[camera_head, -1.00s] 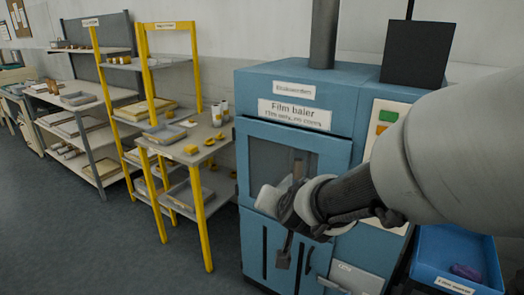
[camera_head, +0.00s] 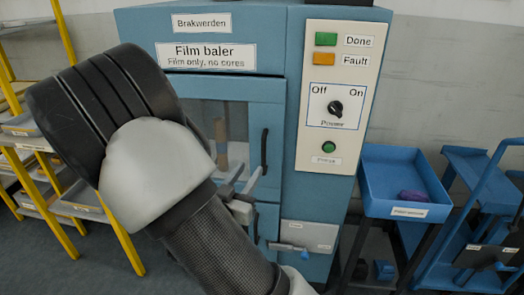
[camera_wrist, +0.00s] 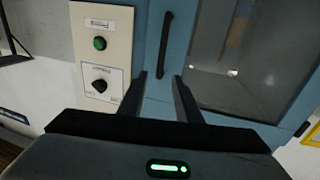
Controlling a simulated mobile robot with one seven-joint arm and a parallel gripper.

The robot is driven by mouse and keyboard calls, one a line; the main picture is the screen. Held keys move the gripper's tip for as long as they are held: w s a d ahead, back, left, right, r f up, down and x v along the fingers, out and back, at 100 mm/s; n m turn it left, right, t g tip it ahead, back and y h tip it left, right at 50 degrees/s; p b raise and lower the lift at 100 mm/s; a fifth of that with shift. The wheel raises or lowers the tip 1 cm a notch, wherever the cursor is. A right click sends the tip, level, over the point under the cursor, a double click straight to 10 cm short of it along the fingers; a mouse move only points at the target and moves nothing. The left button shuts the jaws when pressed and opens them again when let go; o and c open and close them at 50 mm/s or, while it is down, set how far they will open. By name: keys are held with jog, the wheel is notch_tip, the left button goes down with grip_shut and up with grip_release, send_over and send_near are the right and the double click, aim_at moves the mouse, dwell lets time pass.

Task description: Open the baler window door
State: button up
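The blue film baler (camera_head: 290,110) fills the middle of the head view. Its window door (camera_head: 228,90) looks shut, with a glass pane and a black vertical handle (camera_head: 264,152) on its right edge. A brown object shows behind the glass. My gripper (camera_head: 252,182) is just below and left of the handle in the head view, partly hidden by my arm. In the wrist view my gripper (camera_wrist: 160,82) is open and empty, its two fingers apart. The handle (camera_wrist: 165,45) stands beyond the fingertips, lined up with the gap between them; contact is not visible.
The control panel (camera_head: 338,95) right of the door has a power knob (camera_head: 335,108) and a green button (camera_head: 329,147). A lower drawer or flap (camera_head: 308,236) sits beneath. A blue tray (camera_head: 395,212) with a purple item stands right. Yellow-framed shelves (camera_head: 62,30) stand left.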

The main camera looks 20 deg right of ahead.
aim_at(263, 150)
jog(key=b+x, duration=0.1)
jog(key=x, duration=1.2)
jog(key=shift+f+b, duration=0.1)
jog(key=shift+b, duration=0.3)
grip_shut()
